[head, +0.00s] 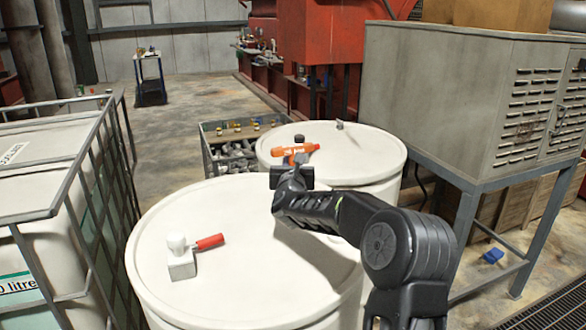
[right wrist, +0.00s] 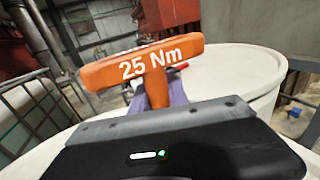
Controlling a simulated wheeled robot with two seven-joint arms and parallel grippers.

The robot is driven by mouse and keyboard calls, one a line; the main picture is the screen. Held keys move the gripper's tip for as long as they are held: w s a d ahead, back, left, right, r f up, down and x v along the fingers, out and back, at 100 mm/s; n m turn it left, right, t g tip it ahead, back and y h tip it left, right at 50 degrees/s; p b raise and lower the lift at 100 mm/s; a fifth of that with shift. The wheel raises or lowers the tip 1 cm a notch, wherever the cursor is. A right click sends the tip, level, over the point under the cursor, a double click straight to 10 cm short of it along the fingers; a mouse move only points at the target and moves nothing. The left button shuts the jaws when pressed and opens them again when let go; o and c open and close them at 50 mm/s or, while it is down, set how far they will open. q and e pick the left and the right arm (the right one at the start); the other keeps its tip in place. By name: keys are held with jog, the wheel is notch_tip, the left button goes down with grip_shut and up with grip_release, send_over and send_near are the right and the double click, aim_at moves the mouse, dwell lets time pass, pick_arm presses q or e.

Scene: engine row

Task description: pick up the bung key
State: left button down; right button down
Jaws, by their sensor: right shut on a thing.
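The bung key (head: 290,150) is an orange T-shaped tool, marked "25 Nm" on its crossbar in the right wrist view (right wrist: 140,66). My right gripper (head: 298,160) is shut on its stem (right wrist: 157,88), with the crossbar beyond the fingers. In the head view the key shows against the top of the far white drum (head: 375,150). I cannot tell whether it is clear of the drum. The key's lower end is hidden. My left gripper is not in view.
A caged tank (head: 60,175) stands left, a grey louvred cabinet (head: 440,90) right. A crate of metal parts (head: 235,150) stands behind the drums. Open floor lies at the back left.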

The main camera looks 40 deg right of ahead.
notch_tip(320, 180, up, 16)
jog(key=p, duration=0.1)
jog(key=shift+r, duration=0.15)
dwell(0.7)
